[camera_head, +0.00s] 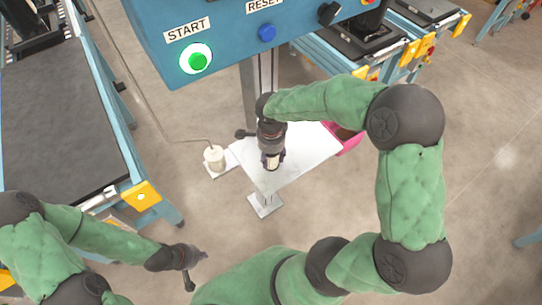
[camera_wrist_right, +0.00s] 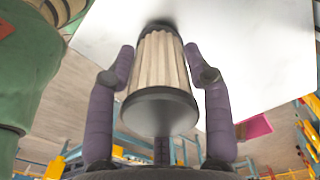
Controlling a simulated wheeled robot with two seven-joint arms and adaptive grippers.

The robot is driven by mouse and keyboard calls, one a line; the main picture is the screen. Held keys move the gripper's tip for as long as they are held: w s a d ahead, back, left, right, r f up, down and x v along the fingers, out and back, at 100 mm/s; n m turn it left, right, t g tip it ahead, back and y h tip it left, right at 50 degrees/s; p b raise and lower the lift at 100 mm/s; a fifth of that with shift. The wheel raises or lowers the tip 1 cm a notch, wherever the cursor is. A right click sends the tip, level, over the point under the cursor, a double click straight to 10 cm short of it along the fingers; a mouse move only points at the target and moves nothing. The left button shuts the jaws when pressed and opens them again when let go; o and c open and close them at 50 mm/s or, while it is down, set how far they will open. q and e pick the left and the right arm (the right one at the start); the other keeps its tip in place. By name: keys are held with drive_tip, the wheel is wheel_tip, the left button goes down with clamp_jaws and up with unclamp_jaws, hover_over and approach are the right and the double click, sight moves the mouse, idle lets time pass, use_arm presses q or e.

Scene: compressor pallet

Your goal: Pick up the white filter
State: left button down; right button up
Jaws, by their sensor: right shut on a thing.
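The white filter (camera_wrist_right: 160,70) is a pleated cream cylinder with dark end caps, seen large in the right wrist view. My right gripper (camera_wrist_right: 163,75) has its two purple-grey fingers on either side of it and is shut on it. In the head view my right gripper (camera_head: 271,160) is over the white table (camera_head: 305,158), with the filter small and mostly hidden at its fingertips. I cannot tell whether the filter touches the table. My left gripper (camera_head: 195,268) is at the lower left, away from the table; its fingers are too small and dark to read.
A white cylindrical item (camera_head: 214,158) stands on a small plate left of the table. A pink bin (camera_head: 350,140) is at the table's right edge. A blue control box (camera_head: 240,35) with START and RESET buttons overhangs the back. A dark conveyor (camera_head: 60,120) runs along the left.

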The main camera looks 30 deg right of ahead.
wheel_tip(320, 180, up, 2)
drive_tip(key=shift+r+p, duration=0.25)
drive_tip(key=shift+p, duration=0.1)
drive_tip(key=s+a+r+p, duration=0.1)
drive_tip(key=s+r+p, duration=0.2)
drive_tip(key=s+r, duration=0.6)
drive_tip(key=s, duration=0.5)
drive_tip(key=shift+r, duration=0.4)
